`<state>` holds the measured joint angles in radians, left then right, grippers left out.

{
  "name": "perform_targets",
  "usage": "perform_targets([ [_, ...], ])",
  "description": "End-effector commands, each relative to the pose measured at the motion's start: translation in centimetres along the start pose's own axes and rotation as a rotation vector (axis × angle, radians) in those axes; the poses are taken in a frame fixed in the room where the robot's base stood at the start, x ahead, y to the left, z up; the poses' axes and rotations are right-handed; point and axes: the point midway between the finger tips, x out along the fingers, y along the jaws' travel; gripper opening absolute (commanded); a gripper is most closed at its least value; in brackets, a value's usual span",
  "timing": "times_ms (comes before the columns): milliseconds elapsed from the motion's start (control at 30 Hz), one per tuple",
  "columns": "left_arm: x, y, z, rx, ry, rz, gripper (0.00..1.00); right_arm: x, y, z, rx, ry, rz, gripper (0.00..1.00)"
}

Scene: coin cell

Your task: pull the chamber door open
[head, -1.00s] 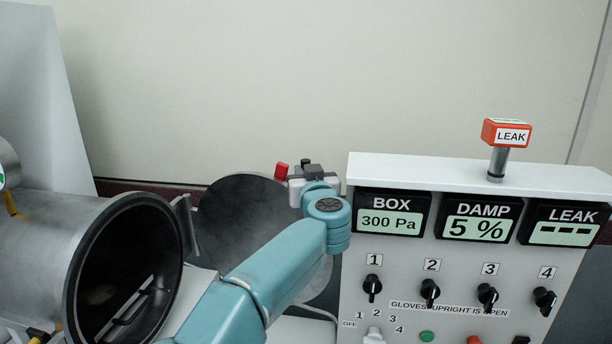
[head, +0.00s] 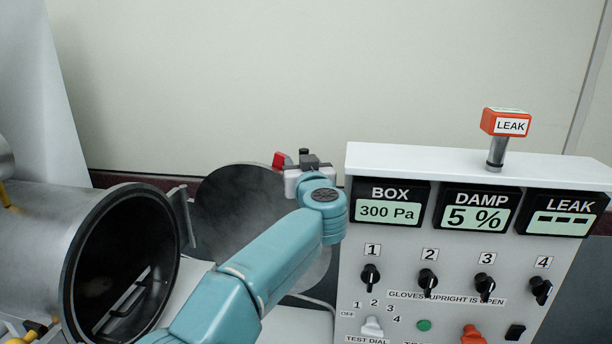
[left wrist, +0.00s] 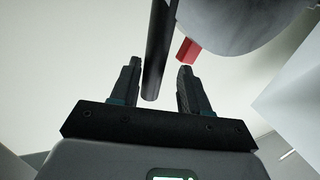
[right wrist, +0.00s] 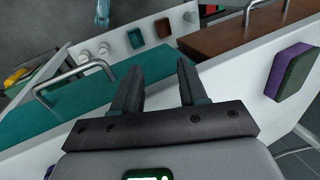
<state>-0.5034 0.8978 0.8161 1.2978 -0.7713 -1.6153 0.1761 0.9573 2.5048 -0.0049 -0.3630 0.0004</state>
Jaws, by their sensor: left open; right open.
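The chamber (head: 40,240) is a metal cylinder at the left of the head view, its dark mouth uncovered. Its round grey door (head: 235,215) stands swung away from the mouth, partly hidden behind my left arm. A red piece (head: 279,160) shows at the door's upper edge. My left gripper (head: 305,161) is beside that edge. In the left wrist view, my left gripper (left wrist: 157,80) is open, with a dark bar (left wrist: 155,55) between its fingers; contact cannot be told. The red piece (left wrist: 187,50) and door (left wrist: 225,20) are just beyond. My right gripper (right wrist: 158,85) is open and empty.
A white control panel (head: 400,265) with displays and knobs stands close to the right of my left arm, with an orange LEAK block (head: 505,122) on top. The right wrist view shows a teal drawer front (right wrist: 80,105) with a metal handle (right wrist: 75,75) and a purple-green block (right wrist: 290,72).

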Motion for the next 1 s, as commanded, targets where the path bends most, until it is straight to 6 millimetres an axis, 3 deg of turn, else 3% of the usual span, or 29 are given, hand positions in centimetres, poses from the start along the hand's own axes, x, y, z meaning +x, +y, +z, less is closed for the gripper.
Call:
perform_targets([
  [167,-3.0,0.1,0.5,-0.001,0.003,0.004,0.46,2.3,0.8,0.0,0.0,0.0,0.0,0.43],
  [267,-5.8,0.1,0.6,-0.001,0.003,0.005,0.46,3.6,1.3,-0.1,0.0,0.0,0.0,0.43],
  [600,-13.9,0.2,0.2,0.0,0.003,0.002,0.46,5.8,2.1,-0.1,0.0,0.0,0.0,0.43],
  [800,-15.9,0.1,0.1,0.001,0.001,-0.001,0.46,6.0,2.2,-0.1,0.0,0.0,0.0,0.43],
  [1000,-16.1,0.1,0.1,0.001,0.0,-0.002,0.46,6.0,2.2,-0.1,0.0,0.0,0.0,0.43],
])
